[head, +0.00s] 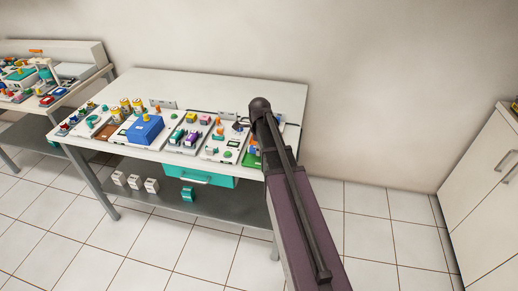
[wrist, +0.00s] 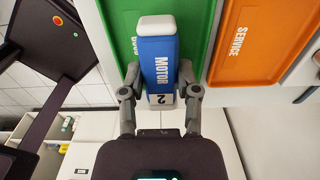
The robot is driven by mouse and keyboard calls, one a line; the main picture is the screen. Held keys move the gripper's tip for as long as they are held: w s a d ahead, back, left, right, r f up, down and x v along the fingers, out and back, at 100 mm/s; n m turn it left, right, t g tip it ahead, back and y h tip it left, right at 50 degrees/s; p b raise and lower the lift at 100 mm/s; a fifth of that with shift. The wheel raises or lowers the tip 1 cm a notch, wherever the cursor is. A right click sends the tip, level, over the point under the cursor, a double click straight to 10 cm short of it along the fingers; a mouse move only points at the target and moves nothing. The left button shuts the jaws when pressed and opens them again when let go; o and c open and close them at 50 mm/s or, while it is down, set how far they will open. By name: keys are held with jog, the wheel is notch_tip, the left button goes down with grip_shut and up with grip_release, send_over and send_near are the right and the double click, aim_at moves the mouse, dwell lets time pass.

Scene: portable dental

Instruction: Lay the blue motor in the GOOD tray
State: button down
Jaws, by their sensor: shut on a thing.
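The blue motor (wrist: 158,52), a block with white ends marked MOTOR 2, is between the fingers of my gripper (wrist: 158,80) in the wrist view. My gripper is shut on its sides. Behind the motor is the green tray (wrist: 196,30); its lettering is mostly covered by the motor. The picture does not settle whether the motor touches the tray or is above it. In the head view, a bit of green tray (head: 250,160) shows at the bench's right end beside my arm. My gripper and the held motor are hidden there by my arm.
An orange SERVICE tray (wrist: 262,40) lies right of the green one in the wrist view. In the head view the white bench (head: 200,85) carries a blue box (head: 145,130) and several boards with small parts. A teal drawer (head: 200,176) is below; a white cabinet (head: 490,170) stands right.

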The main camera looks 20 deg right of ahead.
jog(key=shift+f+b, duration=1.25)
jog(key=shift+f, duration=0.35)
jog(key=shift+f, duration=0.1)
jog(key=shift+c, duration=1.3)
grip_release()
jog(key=shift+r, duration=0.2)
